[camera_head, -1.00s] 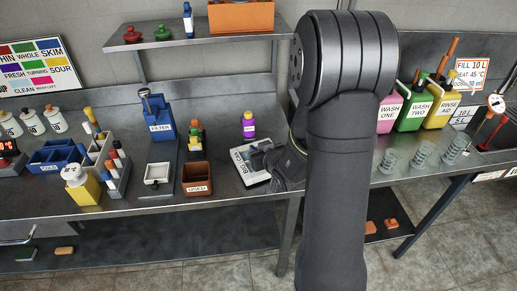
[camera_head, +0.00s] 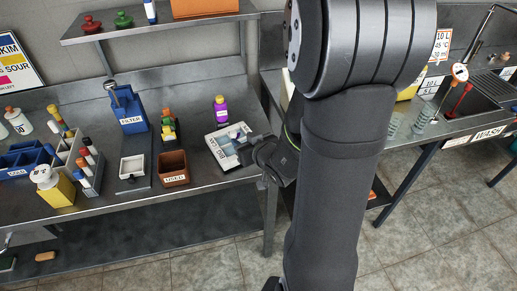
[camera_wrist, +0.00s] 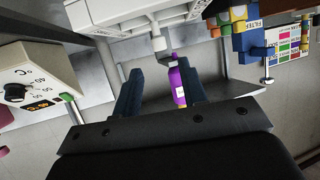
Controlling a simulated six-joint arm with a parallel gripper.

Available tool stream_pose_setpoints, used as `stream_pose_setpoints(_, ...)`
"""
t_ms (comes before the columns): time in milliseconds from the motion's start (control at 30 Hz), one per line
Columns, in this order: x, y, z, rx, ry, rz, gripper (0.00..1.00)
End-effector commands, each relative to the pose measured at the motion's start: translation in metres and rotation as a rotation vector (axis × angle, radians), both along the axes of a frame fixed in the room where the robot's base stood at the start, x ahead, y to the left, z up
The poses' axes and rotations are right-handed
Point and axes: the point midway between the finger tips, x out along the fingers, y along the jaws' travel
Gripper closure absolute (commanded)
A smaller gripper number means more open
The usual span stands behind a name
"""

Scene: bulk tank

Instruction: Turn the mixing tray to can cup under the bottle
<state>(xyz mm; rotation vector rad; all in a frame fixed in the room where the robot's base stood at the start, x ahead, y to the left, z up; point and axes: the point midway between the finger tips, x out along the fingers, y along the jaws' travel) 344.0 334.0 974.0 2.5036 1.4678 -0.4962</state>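My gripper (camera_wrist: 160,72) shows two dark fingers with a clear gap in the wrist view. It is open, and I see nothing held between the fingers. A purple bottle with an orange cap (camera_head: 220,112) stands upright on the bench; it also shows beyond the finger gap in the wrist view (camera_wrist: 177,82). A white, flat, labelled piece (camera_head: 221,152) lies in front of the bottle. I cannot tell for certain which piece is the mixing tray or the can cup.
A brown USED bin (camera_head: 173,168), a white square dish (camera_head: 132,166), a blue FILTER holder (camera_head: 130,112) and a yellow container (camera_head: 57,193) stand to the left. A shelf (camera_head: 150,27) hangs above. A sink (camera_head: 470,101) is at right. My arm hides the middle bench.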

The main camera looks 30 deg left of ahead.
Motion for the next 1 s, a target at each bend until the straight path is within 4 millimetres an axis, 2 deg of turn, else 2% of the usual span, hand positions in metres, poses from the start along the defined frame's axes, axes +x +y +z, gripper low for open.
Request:
stream_pose_setpoints(200, -0.016, -0.030, 0.015, 0.001, -0.002, -0.003, 0.61)
stream_pose_setpoints(500, -0.033, -0.061, 0.030, 0.001, -0.002, -0.002, 0.61)
stream_pose_setpoints(700, -0.039, -0.070, 0.033, 0.000, 0.000, -0.001, 0.61)
stream_pose_setpoints(1000, -0.040, -0.071, 0.034, -0.001, 0.000, 0.000, 0.61)
